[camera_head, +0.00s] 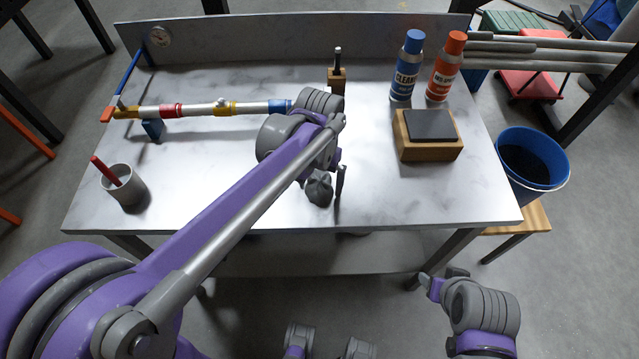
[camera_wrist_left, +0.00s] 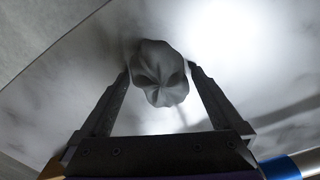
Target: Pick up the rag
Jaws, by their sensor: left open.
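The rag (camera_head: 319,190) is a dark grey, crumpled lump on the marbled tabletop, near the front edge and right of the middle in the head view. My left gripper (camera_head: 323,184) is open right at it, with one dark finger showing on its right side. In the left wrist view the rag (camera_wrist_left: 160,82) lies between the two spread fingertips of my left gripper (camera_wrist_left: 159,68). Whether either finger touches it I cannot tell. My right arm shows at the lower right, below the table, and its jaws are not clear.
A wooden block with a dark top (camera_head: 430,127), a blue bottle (camera_head: 407,68) and an orange bottle (camera_head: 446,68) stand at the right. A banded pipe (camera_head: 205,108) spans the left, behind a cup (camera_head: 124,186). A blue bucket (camera_head: 548,183) stands off the table's right side.

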